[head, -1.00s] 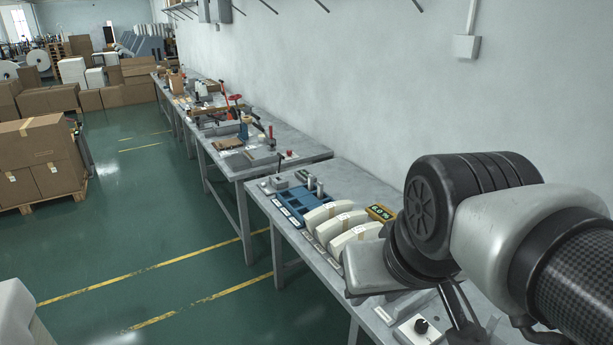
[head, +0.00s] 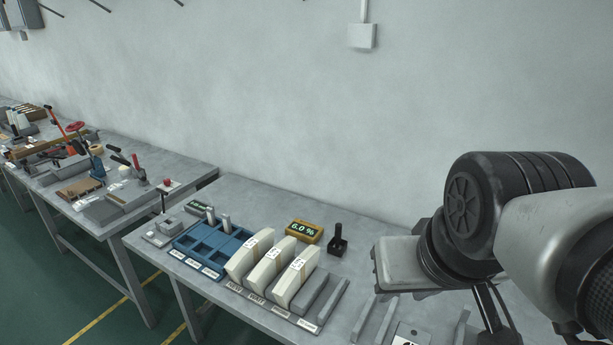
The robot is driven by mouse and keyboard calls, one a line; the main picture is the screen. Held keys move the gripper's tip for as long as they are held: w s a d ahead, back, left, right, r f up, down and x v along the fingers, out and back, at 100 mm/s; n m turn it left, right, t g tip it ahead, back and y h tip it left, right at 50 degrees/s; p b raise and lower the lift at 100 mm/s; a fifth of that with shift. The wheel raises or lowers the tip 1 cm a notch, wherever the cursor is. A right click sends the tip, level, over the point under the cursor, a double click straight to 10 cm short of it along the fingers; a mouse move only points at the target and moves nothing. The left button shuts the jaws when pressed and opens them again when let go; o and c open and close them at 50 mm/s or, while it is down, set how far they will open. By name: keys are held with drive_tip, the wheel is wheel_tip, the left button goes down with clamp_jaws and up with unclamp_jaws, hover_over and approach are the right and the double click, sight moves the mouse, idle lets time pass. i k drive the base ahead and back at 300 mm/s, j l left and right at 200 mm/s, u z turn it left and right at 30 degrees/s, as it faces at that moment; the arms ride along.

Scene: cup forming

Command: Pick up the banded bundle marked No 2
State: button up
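The marks are too small to read, so I cannot tell which is No 2. My arm enters from the right, its wrist to the right of the bundles and apart from them. Thin dark parts (head: 490,306) hang below the wrist. I cannot make out the fingertips or whether they hold anything.
A blue compartment tray (head: 202,250) lies left of the bundles. Behind them are a yellow-framed display (head: 304,232) reading 6.0 % and a black upright device (head: 337,246). Empty grey slots (head: 322,298) lie right of the bundles. A cluttered second bench (head: 150,213) stands left, beyond a gap.

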sight(301, 269)
drive_tip(key=i+j+z, duration=0.15)
drive_tip(key=j+z, duration=0.6)
drive_tip(key=j, duration=0.15)
drive_tip(key=j+z, duration=0.75)
drive_tip(key=j, duration=0.25)
